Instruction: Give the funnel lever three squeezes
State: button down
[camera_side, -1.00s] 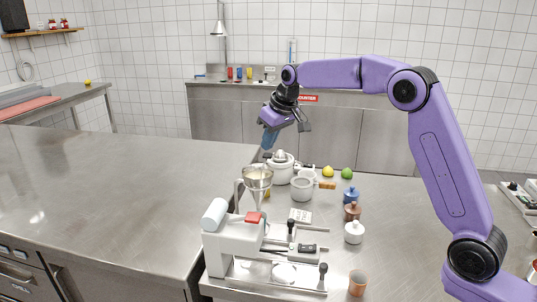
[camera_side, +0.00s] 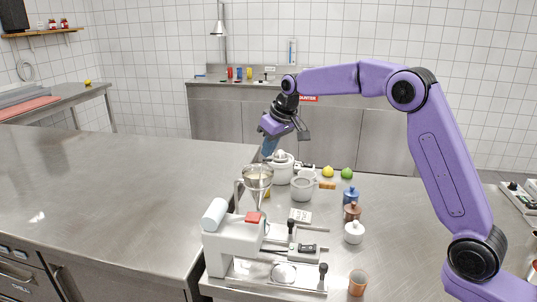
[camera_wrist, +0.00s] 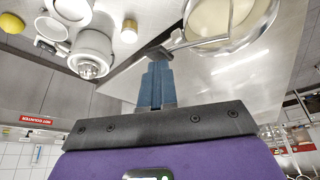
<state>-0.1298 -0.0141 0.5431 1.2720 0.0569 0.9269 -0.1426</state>
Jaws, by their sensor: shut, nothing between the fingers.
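The steel funnel (camera_side: 257,178) stands on its wire stand at the front left of the work counter, with pale contents in its bowl. In the wrist view the funnel (camera_wrist: 228,22) fills the top right. A dark lever end (camera_wrist: 156,51) sticks out from its side on a thin rod. My gripper (camera_side: 268,154) points down just behind and above the funnel, its blue fingers shut with nothing between them. In the wrist view the gripper's fingertips (camera_wrist: 158,64) are right at the lever end. I cannot tell whether they touch it.
A white sugar-bowl-like pot (camera_side: 281,170) and a white mortar-like cup (camera_side: 302,189) stand close to the right of the funnel. A white machine (camera_side: 235,244) with a red button stands in front. The left steel counter (camera_side: 110,190) is mostly clear.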

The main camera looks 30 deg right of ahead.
jog(key=shift+a, duration=0.1)
jog(key=shift+r, duration=2.1)
jog(key=s+a+f+n+g, duration=0.1)
jog(key=s+a+f+n, duration=0.15)
jog(key=s, duration=0.85)
jog(key=s+a+f+n+g, duration=0.15)
jog(key=s+a, duration=0.25)
jog(key=s, duration=0.7)
jog(key=s+d+f+n, duration=0.2)
jog(key=s+d, duration=0.1)
jog(key=s, duration=0.5)
jog(key=s+d+f+n+g, duration=0.1)
jog(key=s+d, duration=0.3)
jog(key=s, duration=0.5)
jog(key=s+d+f+n, duration=0.2)
jog(key=s+d+f, duration=0.1)
jog(key=s, duration=0.6)
jog(key=shift+d+f+n+g+h, duration=0.3)
jog(key=shift+d+g+h, duration=0.1)
jog(key=shift+d, duration=0.3)
